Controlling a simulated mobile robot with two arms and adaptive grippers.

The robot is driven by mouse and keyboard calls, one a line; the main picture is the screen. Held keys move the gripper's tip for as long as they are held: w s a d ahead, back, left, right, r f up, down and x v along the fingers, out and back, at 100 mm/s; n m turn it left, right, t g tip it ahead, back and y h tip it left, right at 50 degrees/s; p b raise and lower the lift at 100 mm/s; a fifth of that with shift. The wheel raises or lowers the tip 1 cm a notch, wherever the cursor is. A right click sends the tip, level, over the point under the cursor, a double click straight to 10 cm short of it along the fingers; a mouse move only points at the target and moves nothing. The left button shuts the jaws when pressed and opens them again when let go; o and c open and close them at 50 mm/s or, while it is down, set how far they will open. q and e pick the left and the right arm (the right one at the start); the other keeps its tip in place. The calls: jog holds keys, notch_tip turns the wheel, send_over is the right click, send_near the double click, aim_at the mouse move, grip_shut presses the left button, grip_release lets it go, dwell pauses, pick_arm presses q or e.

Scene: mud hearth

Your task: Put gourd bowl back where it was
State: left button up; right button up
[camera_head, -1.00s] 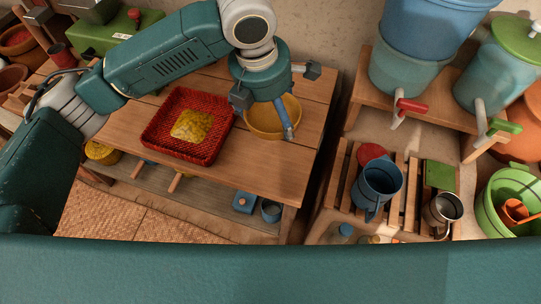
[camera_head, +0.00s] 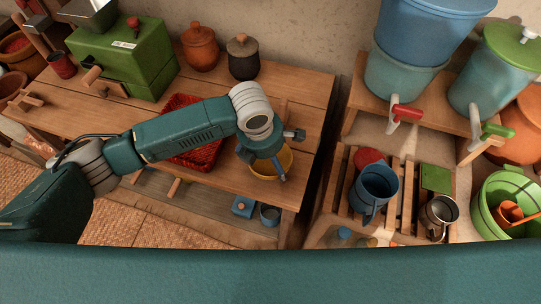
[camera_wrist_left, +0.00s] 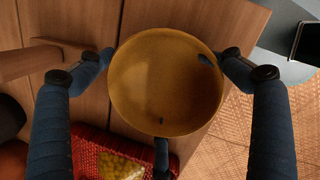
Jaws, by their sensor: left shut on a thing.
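The yellow gourd bowl (camera_head: 284,160) is at the right end of the wooden table, near its front edge. My left gripper (camera_head: 268,165) is above it with its fingers around it. In the left wrist view the round bowl (camera_wrist_left: 160,90) fills the space between the blue fingers of my left gripper (camera_wrist_left: 165,85), which are shut on it. I cannot tell whether its underside touches the table. My right gripper is not in view.
A red woven tray (camera_head: 185,150) with yellow contents (camera_wrist_left: 118,167) lies left of the bowl, partly behind my arm. A green box-like mill (camera_head: 120,60), an orange pot (camera_head: 200,50) and a dark pot (camera_head: 243,60) stand at the back. A slatted rack (camera_head: 400,215) stands right, across a gap.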

aim_at(266, 170)
pick_arm(q)
jog(key=o, duration=0.9)
jog(key=shift+f, duration=0.1)
jog(key=v, duration=1.2)
jog(key=shift+b, duration=0.35)
jog(key=shift+d, duration=0.1)
